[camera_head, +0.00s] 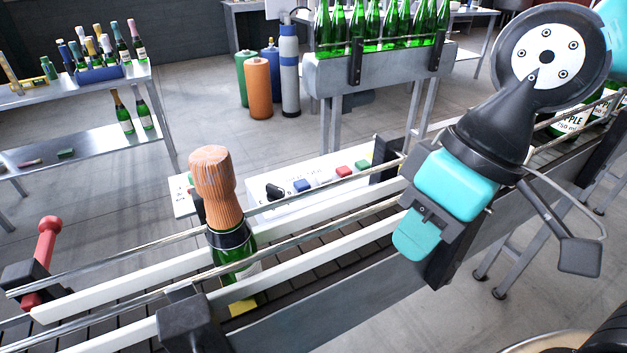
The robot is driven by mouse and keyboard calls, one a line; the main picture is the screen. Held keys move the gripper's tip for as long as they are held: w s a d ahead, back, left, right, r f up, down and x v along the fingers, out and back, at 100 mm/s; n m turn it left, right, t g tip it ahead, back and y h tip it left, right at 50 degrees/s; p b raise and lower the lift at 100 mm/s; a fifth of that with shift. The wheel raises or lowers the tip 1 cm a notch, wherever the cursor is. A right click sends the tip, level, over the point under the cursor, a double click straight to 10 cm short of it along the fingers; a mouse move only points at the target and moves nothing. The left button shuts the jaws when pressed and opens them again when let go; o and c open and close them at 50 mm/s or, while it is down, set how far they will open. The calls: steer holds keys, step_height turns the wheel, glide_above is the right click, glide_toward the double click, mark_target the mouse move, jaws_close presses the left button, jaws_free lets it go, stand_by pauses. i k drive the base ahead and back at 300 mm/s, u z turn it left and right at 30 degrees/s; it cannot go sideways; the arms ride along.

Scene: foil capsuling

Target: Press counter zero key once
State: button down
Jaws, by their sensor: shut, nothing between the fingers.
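A white control panel (290,206) stands behind the conveyor rails, partly hidden by them. It carries a black knob (275,192), a blue key (301,186), a red key (343,171) and a green key (363,166), with a pale key between the blue and red ones. The labels are too small to read, so I cannot tell which is the counter zero key. My gripper (416,235), teal and black, is shut and empty. It is above the conveyor, to the right of the panel in the picture and apart from the keys.
A red lever (45,245) is at left. Green bottles labelled APPLE (570,122) stand at right. Gas cylinders (257,85) and bottle racks are behind.

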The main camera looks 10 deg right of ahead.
mark_target(300, 185)
steer(key=z, duration=1.5)
steer(key=k, duration=1.3)
steer(key=u, duration=1.85)
steer(key=i, duration=1)
steer(key=z, duration=0.05)
